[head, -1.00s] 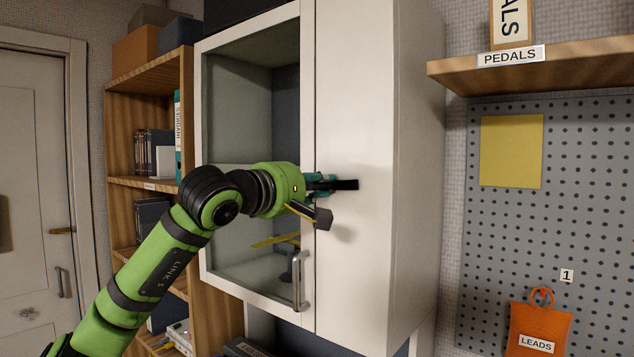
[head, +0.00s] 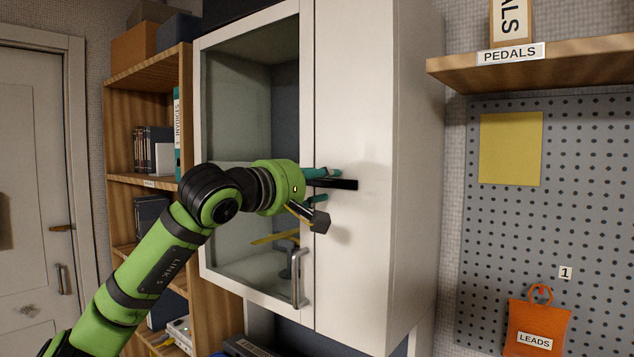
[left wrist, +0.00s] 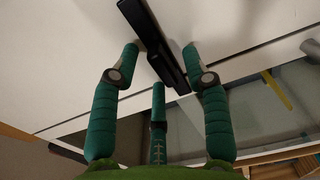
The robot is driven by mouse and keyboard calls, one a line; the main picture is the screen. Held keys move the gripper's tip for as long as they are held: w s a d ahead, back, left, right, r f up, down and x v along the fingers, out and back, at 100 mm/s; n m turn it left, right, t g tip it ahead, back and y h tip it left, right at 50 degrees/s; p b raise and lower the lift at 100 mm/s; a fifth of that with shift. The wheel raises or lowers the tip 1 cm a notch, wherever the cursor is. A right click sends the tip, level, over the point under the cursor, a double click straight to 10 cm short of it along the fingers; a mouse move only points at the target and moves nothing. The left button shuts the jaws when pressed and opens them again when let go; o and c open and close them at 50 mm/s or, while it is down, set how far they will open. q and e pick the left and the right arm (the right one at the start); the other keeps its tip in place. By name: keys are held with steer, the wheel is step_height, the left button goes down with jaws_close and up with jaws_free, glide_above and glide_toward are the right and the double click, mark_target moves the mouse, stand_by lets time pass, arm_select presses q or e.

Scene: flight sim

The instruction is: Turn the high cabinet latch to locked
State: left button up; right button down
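The black cabinet latch (head: 346,184) is a bar on the front of the white wall cabinet (head: 352,90). In the head view it lies about level, its right part over the plain white panel and its left end partly hidden by my gripper. My left gripper (head: 322,184) is at the latch with its teal fingers apart. In the left wrist view the latch (left wrist: 150,38) runs slanted between the two outer fingers of the gripper (left wrist: 160,58), with a third finger near its lower end. I cannot tell whether any finger touches it. My right gripper is out of view.
The glass door (head: 235,130) with a metal handle (head: 299,278) is left of the latch. A wooden bookshelf (head: 150,182) stands further left. To the right are a wooden shelf (head: 590,66), a pegboard (head: 595,220) and an orange pouch (head: 538,325).

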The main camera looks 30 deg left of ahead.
arm_select(q)
steer(key=s, duration=1.2)
steer(key=shift+a, duration=0.45)
